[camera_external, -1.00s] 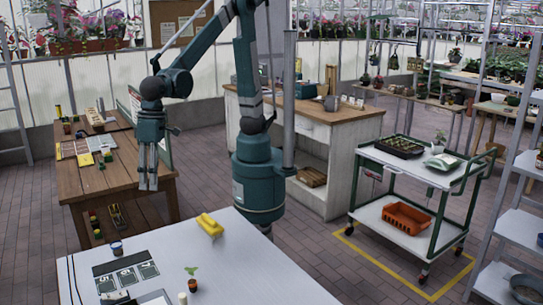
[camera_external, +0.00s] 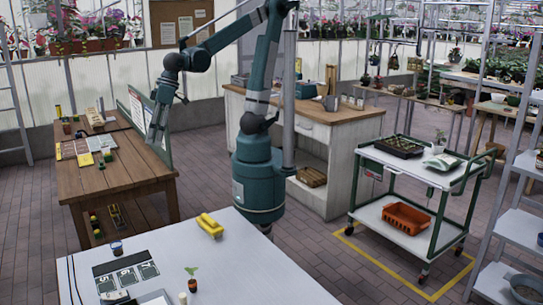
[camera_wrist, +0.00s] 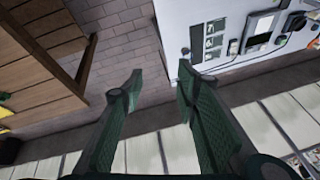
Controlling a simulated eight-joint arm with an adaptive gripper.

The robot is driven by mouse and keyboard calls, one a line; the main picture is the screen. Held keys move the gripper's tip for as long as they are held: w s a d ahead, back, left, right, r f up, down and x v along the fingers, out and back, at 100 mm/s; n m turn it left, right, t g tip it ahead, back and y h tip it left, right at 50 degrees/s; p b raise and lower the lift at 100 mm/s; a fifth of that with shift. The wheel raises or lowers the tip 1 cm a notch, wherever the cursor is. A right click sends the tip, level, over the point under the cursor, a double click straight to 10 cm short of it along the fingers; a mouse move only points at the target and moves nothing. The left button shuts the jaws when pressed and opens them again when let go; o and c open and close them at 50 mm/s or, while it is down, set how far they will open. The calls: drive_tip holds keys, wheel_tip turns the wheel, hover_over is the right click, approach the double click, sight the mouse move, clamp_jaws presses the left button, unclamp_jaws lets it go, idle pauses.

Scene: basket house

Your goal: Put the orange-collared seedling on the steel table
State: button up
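A small seedling with green leaves in a brownish-orange pot (camera_external: 192,284) stands on the pale grey table (camera_external: 240,262) at the front of the external view; its collar is too small to make out. This table looks like the steel one, and its top also shows in the wrist view (camera_wrist: 185,12). My gripper (camera_external: 154,138) hangs in the air near the right side of the wooden bench, well away from the seedling. In the wrist view, my gripper's fingers (camera_wrist: 160,78) are spread apart with nothing between them.
The wooden bench (camera_external: 125,170) holds small pots, trays and blocks, with an upright board (camera_external: 145,120) at its right. A yellow object (camera_external: 210,224), a blue cup (camera_external: 117,248) and a numbered mat (camera_external: 124,274) lie on the grey table. A green cart (camera_external: 405,240) stands right.

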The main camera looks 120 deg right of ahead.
drive_tip(key=s+d+f+n+t+h, duration=0.1)
drive_tip(key=s+d+f+n+t, duration=0.1)
drive_tip(key=s+d, duration=1.1)
drive_tip(key=shift+d+f+n+t, duration=0.25)
drive_tip(key=shift+d+n+t, duration=0.2)
drive_tip(key=shift+d, duration=0.45)
